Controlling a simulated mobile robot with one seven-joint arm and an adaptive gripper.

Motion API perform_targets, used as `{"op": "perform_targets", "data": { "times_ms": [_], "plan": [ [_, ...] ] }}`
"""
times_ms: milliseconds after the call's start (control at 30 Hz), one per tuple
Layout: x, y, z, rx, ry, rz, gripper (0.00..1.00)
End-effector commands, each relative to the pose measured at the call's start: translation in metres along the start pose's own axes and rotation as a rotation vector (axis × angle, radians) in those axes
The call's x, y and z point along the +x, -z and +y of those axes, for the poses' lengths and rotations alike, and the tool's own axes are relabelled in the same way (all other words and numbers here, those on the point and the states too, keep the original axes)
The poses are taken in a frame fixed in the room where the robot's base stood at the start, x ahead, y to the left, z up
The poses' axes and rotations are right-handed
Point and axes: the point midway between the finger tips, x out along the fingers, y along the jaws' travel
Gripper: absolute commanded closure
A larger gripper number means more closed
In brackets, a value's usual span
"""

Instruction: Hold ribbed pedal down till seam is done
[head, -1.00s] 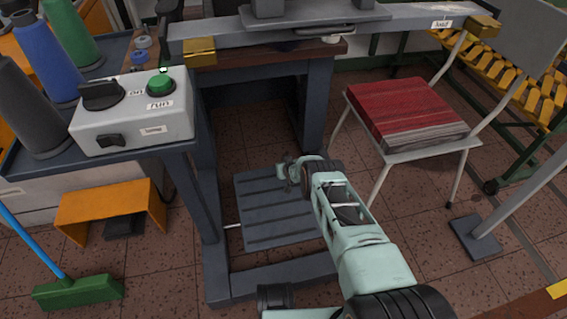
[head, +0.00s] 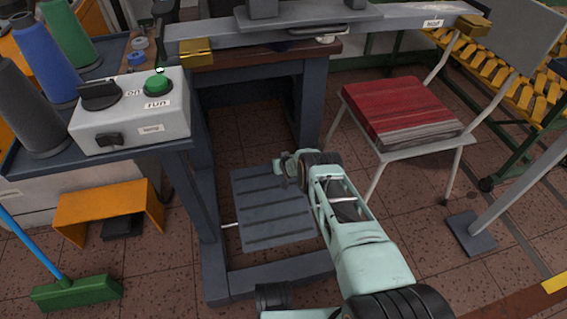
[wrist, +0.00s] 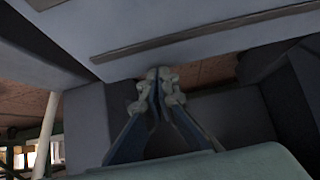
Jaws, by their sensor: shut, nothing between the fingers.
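The ribbed pedal (head: 262,212) is a dark grey plate with raised strips, low inside the frame of the grey machine stand. Its ribbed face also fills the upper part of the wrist view (wrist: 200,32). My gripper (head: 280,170) is over the pedal's far part in the head view, with its fingers pointing left. In the wrist view my gripper (wrist: 158,84) is shut and empty, its tips at the plate's edge. I cannot tell whether the tips touch the plate, or how far it is pressed. The seam is not visible.
A control box (head: 130,112) with a green run button stands on the left table. An orange stool-like guard (head: 110,205) covers a smaller dark pedal (head: 122,228). A green broom (head: 76,292) lies left. A chair with red cloth (head: 405,112) and a post foot (head: 470,235) are right.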

Motion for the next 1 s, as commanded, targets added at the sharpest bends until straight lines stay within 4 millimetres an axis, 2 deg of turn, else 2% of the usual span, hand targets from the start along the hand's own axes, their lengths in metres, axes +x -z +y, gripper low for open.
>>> {"op": "perform_targets", "data": {
  "times_ms": [33, 67, 600, 800, 1000],
  "plan": [
    [-0.006, 0.016, 0.0, 0.0, 0.0, 0.004, 1.0],
    [-0.009, 0.023, 0.0, 0.0, 0.0, 0.005, 1.0],
    [-0.086, 0.017, 0.0, 0.0, 0.0, 0.001, 1.0],
    [-0.102, 0.015, 0.0, 0.0, 0.0, 0.002, 1.0],
    [-0.106, 0.014, 0.0, -0.001, 0.0, 0.002, 1.0]
  ]
}}
